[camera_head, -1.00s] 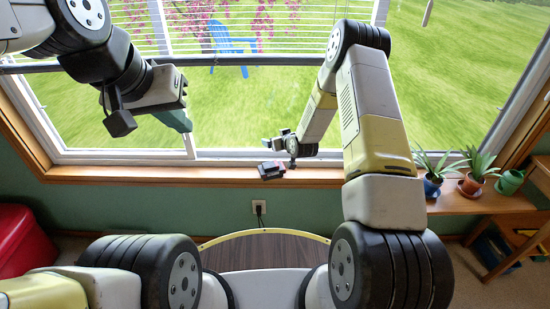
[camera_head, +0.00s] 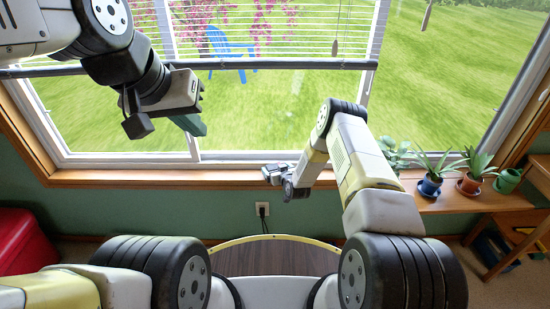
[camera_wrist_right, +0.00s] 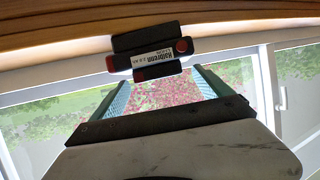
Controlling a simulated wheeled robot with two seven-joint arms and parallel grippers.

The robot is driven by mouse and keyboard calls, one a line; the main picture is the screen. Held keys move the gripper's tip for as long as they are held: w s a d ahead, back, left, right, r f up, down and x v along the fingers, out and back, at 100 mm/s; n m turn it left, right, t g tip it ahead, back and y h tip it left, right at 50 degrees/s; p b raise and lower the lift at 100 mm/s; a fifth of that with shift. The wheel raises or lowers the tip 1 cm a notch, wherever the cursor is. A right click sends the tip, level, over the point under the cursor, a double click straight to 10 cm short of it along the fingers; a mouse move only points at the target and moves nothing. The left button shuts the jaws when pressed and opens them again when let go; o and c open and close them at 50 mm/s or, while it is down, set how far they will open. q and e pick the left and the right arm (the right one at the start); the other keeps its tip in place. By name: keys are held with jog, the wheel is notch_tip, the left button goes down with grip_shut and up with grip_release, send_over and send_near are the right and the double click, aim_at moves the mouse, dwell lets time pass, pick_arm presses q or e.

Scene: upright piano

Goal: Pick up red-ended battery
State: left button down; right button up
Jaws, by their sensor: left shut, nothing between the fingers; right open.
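The dark battery block (camera_wrist_right: 152,58) shows in the right wrist view, with a white label, a red left end and a red spot at its right. Similar dark pieces lie against its upper and lower sides; the lower one (camera_wrist_right: 157,71) also has a red left end. My right gripper (camera_wrist_right: 160,80) is open, with its teal fingers apart and the dark pieces just beyond the tips. In the head view my right wrist is low at the window sill and hides the batteries. My left gripper (camera_head: 190,122) is shut and empty, raised before the window at the left.
The wooden sill (camera_head: 220,179) runs below the window. Potted plants (camera_head: 430,185) and a green watering can (camera_head: 508,180) stand at the right. A red box (camera_head: 22,250) is on the floor at the left. The sill's left part is clear.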

jog(key=shift+w+a+f, duration=0.2)
jog(key=shift+w+f, duration=0.1)
jog(key=shift+w, duration=0.35)
jog(key=c, duration=1.9)
jog(key=shift+r, duration=0.1)
grip_shut()
jog(key=shift+r, duration=0.1)
